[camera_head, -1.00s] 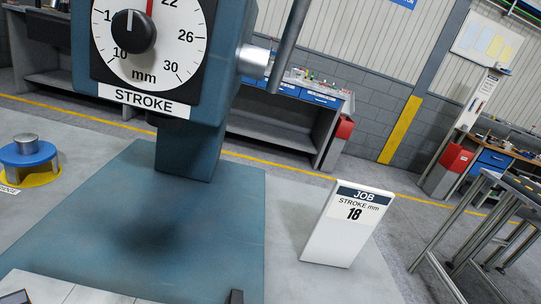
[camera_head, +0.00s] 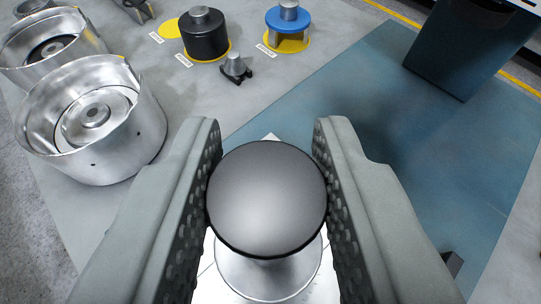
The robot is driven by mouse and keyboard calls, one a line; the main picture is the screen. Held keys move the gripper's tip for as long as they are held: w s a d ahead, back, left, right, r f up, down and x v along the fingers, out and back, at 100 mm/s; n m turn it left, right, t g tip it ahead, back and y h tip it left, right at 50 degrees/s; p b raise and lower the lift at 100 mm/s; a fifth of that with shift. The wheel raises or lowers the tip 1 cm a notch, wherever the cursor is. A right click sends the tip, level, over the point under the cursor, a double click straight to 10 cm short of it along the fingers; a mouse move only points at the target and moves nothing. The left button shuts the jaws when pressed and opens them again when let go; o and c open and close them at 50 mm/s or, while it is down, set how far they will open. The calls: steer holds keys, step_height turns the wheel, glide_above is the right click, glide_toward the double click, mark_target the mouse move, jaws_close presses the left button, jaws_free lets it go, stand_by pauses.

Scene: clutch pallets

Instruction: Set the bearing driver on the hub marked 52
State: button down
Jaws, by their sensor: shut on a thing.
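My gripper (camera_head: 267,145) is shut on a tool with a smooth, dark grey round top (camera_head: 267,197), seemingly the bearing driver. Its padded fingers press on it from both sides. Directly under the tool is a shiny silver round piece (camera_head: 270,278). I cannot tell whether it belongs to the tool or is a separate hub below, nor whether the two touch. No marking 52 is legible.
Two open silver drums (camera_head: 95,120) (camera_head: 50,40) stand at left. A black tool (camera_head: 204,38) and a blue tool (camera_head: 289,25) stand on yellow discs at the back, beside a bare yellow disc (camera_head: 170,27). A small dark fixture (camera_head: 236,68) is nearer. A blue plate (camera_head: 350,110) lies at right.

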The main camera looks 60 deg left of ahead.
steer(key=shift+f, duration=1.85)
steer(key=shift+f, duration=0.3)
stand_by(0.4)
steer(key=c, duration=1)
jaws_free()
steer(key=shift+r, duration=0.1)
steer(key=shift+r, duration=4.4)
steer(key=shift+s, duration=0.1)
